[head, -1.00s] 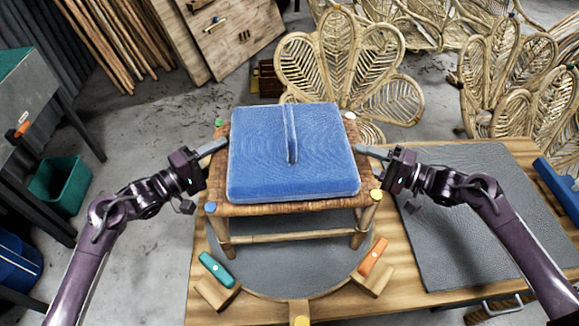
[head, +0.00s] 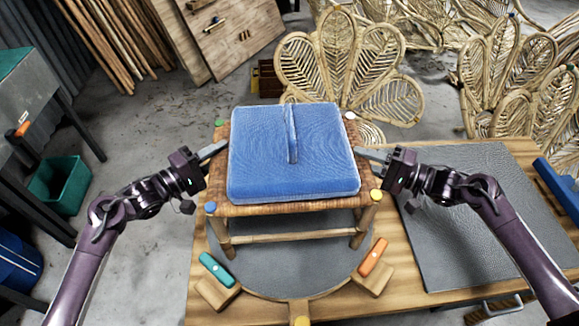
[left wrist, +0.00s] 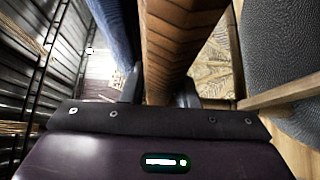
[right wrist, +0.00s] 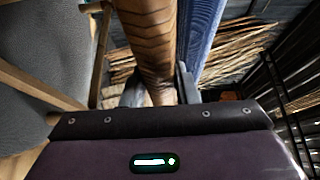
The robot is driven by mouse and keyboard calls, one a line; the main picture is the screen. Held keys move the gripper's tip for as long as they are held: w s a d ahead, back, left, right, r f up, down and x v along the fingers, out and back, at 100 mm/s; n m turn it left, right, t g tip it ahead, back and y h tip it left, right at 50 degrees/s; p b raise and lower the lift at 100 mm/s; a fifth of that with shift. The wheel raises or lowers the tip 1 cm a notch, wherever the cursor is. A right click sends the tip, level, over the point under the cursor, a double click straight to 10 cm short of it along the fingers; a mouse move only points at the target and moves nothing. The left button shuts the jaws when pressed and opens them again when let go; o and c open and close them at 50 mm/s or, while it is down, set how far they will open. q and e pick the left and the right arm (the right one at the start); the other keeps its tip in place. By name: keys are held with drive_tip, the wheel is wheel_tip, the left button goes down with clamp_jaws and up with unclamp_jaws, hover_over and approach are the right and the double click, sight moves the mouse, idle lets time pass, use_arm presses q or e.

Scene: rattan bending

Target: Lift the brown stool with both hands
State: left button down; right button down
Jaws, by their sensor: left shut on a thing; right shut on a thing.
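The brown stool (head: 290,209) has a woven seat and wooden legs, with coloured caps at its corners. A blue cushion (head: 270,160) covers most of the seat. My left gripper (head: 213,150) is at the left side of the seat. In the left wrist view its fingers are on both sides of the wrapped brown rail (left wrist: 178,45). My right gripper (head: 372,155) is at the right side, shut on the opposite rail (right wrist: 150,45). The stool stands level above a dark round mat (head: 290,275). I cannot tell whether all its feet touch; the rear legs are hidden.
On the wooden table (head: 260,314), a teal-handled block (head: 216,270) and an orange-handled block (head: 374,257) lie close to the front legs. A grey mat (head: 470,230) covers the right side. Rattan chair backs (head: 350,70) stand behind.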

idle(0.7)
